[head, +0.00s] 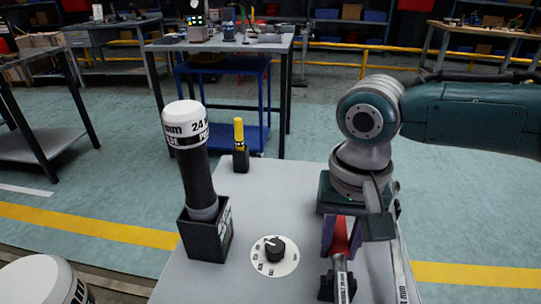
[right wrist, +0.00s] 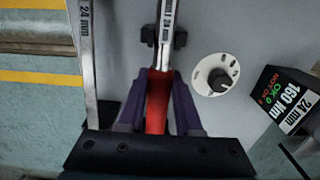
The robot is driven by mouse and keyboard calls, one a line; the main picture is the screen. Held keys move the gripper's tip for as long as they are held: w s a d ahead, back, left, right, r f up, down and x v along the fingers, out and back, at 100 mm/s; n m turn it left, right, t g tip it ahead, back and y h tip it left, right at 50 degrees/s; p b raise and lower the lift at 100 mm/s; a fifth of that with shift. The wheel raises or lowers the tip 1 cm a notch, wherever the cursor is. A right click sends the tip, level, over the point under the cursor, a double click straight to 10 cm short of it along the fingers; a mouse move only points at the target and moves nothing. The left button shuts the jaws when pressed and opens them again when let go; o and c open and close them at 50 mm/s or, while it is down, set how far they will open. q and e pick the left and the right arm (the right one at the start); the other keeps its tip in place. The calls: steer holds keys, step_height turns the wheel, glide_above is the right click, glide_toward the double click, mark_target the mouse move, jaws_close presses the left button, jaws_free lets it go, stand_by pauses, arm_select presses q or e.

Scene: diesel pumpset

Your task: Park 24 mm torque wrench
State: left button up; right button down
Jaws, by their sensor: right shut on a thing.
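My right gripper (head: 341,246) points down over the grey bench top (head: 258,195) at the right side. Its purple fingers are shut on the red handle of the torque wrench (right wrist: 157,100); the wrench also shows in the head view (head: 341,235). The wrench's silver, labelled shaft runs away from the handle between the two prongs of a black cradle (right wrist: 180,38), which also shows in the head view (head: 326,288). I cannot tell whether the shaft rests in it. My left gripper is not in view.
A long silver bar marked 24 mm (right wrist: 85,50) lies beside the wrench. A dial (head: 275,250) is on the bench. A black box (head: 206,238) holds a white-capped black tool (head: 190,150). A yellow-topped marker (head: 239,135) stands behind. The bench middle is clear.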

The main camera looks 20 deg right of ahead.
steer(key=shift+f, duration=0.15)
steer(key=c, duration=0.5)
jaws_free()
step_height(320, 180, up, 10)
steer(key=p, duration=0.2)
steer(key=shift+p, duration=0.35)
